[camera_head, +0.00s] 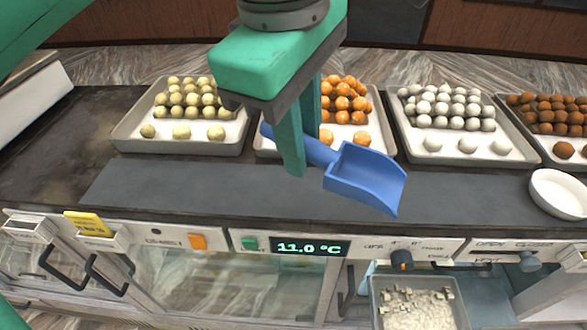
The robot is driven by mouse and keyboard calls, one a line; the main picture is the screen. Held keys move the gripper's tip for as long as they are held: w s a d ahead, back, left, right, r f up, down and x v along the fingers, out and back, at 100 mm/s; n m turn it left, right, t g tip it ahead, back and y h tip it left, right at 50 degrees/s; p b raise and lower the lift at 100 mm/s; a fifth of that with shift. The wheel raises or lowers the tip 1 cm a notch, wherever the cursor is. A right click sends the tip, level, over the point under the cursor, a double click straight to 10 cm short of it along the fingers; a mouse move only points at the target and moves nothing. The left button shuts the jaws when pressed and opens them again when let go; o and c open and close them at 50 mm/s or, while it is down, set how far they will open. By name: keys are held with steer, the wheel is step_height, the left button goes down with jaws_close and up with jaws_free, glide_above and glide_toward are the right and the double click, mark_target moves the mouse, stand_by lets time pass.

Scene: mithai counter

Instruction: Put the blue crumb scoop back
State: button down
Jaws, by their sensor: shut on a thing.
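The blue crumb scoop (366,179) is in my gripper (302,150), which is shut on its handle. The scoop's open pan points to the right and a little toward the front. It shows in front of the tray of orange sweets, over the dark grey strip (230,190) of the counter. I cannot tell exactly how high it is above the counter. My gripper's fingers hide part of the handle and part of the tray behind.
Trays of pale yellow (122,137), orange (264,148), white (416,152) and brown sweets (546,153) line the counter. A white bowl (556,194) stands at the right. Below the front edge are a crumb-filled bin (378,300), a temperature display (310,247), handles and knobs. The grey strip's left part is clear.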

steer(key=w+a+f, duration=0.2)
steer(key=w, duration=0.1)
steer(key=w+a+f, duration=0.2)
steer(key=w+f, duration=0.1)
steer(key=w+a+f, duration=0.2)
steer(key=w, duration=0.1)
steer(key=shift+w+f, duration=0.1)
steer(key=shift+f, duration=0.3)
steer(key=shift+w+a+f, duration=0.25)
steer(key=shift+w+f, duration=0.2)
steer(key=shift+f, duration=1.7)
steer(key=shift+f, duration=0.15)
steer(key=c, duration=1.9)
jaws_free()
steer(key=shift+c, duration=0.2)
steer(key=shift+o, duration=0.4)
step_height(320, 180, up, 12)
steer(key=s+a, duration=0.1)
steer(key=s, duration=0.1)
